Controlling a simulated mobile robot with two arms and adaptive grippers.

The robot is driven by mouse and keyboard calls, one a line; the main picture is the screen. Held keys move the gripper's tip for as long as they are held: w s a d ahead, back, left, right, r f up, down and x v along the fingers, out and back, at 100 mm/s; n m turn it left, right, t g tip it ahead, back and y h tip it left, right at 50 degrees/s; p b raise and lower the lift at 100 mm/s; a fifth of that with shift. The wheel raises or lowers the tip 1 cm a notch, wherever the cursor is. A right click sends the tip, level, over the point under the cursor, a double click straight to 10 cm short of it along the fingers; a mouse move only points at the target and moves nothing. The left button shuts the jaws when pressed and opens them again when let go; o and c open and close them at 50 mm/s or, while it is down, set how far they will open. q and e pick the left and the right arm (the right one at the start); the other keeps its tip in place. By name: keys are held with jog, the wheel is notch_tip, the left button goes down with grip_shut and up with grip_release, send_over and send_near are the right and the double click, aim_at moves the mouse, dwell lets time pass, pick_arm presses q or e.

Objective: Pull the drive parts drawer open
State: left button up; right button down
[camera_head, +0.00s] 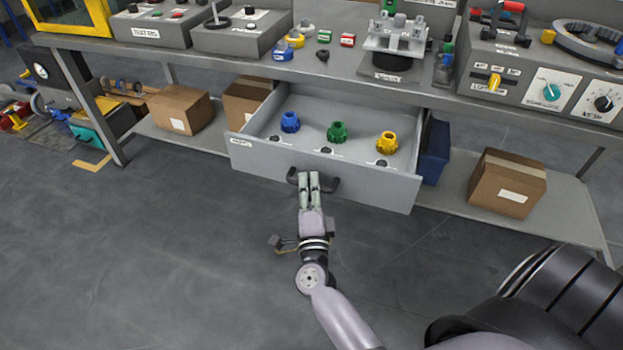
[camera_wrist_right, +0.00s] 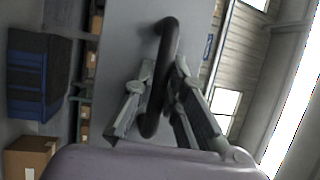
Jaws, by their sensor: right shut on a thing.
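The grey drive parts drawer (camera_head: 258,163) stands pulled out from under the workbench, with its inside showing. It holds a blue part (camera_head: 290,122), a green part (camera_head: 337,132) and a yellow part (camera_head: 387,142). A dark bar handle (camera_head: 330,186) is on its front. My right gripper (camera_head: 309,178) is shut on the handle. In the right wrist view the dark handle (camera_wrist_right: 169,45) passes between the fingers of the gripper (camera_wrist_right: 162,92). My left gripper is not in view.
The workbench (camera_head: 330,75) carries several devices and small parts. Cardboard boxes (camera_head: 180,108) sit on its lower shelf to the left, another box (camera_head: 507,183) to the right. A blue bin (camera_head: 434,152) is beside the drawer. The floor (camera_head: 150,250) in front is clear.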

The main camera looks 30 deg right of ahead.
jog(key=c, duration=1.6)
grip_release()
jog(key=v, duration=1.2)
